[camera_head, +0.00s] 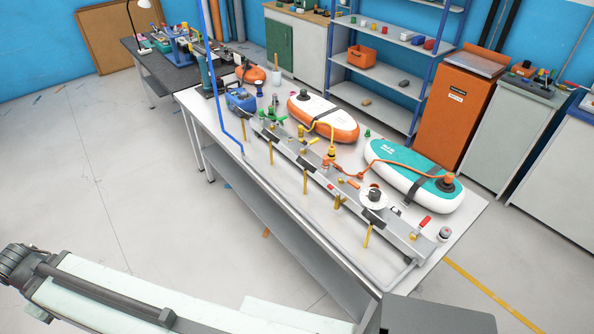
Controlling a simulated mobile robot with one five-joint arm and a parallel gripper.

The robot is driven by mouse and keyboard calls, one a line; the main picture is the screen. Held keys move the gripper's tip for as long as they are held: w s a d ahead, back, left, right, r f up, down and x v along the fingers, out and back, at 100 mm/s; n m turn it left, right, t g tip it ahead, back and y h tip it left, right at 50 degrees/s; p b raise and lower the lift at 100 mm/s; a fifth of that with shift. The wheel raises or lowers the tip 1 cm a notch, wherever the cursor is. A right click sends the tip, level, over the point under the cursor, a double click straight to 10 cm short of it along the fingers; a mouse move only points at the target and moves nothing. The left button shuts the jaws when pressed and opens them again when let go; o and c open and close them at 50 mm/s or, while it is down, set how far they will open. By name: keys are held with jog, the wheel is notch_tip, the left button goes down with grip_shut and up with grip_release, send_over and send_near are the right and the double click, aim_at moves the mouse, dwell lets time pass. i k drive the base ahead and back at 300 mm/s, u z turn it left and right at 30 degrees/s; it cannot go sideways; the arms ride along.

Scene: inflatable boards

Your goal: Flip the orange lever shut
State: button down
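A long grey manifold rail (350,200) with fittings and levers runs along the white workbench (310,215). Several yellow levers hang down its front side, one near the left (271,156) and one near the right (368,236). A small orange fitting (328,161) sits near the middle of the rail, where an orange hose (400,164) starts. A red handle (425,222) stands at the right end. At this size I cannot tell which part is the orange lever, or its position. My gripper is not in view; parts of my arm cross the lower left, well apart from the bench.
An orange-white board (323,117) and a teal-white board (415,176) lie behind the rail. A blue device (240,100) and a blue pipe (216,75) are at the bench's left end. Blue shelves (385,65) and an orange cabinet (457,115) stand behind. The floor (110,190) at left is mostly clear.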

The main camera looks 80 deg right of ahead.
aim_at(350, 181)
jog(key=z, duration=0.05)
jog(key=i, duration=0.95)
jog(key=z, duration=3.7)
jog(key=i, duration=1)
jog(key=u, duration=0.05)
